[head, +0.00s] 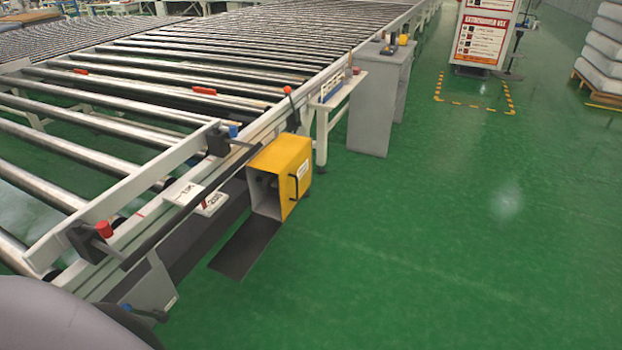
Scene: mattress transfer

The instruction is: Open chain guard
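The chain guard appears to be the yellow box (293,176) on the near side of the roller conveyor (190,110). It has a black handle and a small white label on its right face. Its near end is open, and a grey inside with dark parts shows there. A dark flat panel (247,248) slopes down from the lower edge of this opening; I cannot tell whether it is hinged to the box. Neither of my grippers is in view.
A grey cabinet (377,105) and a small white side shelf (340,92) stand beyond the box along the conveyor. An extinguisher board (484,35) and stacked white mattresses (603,45) are farther back. The green floor (430,240) to the right is clear.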

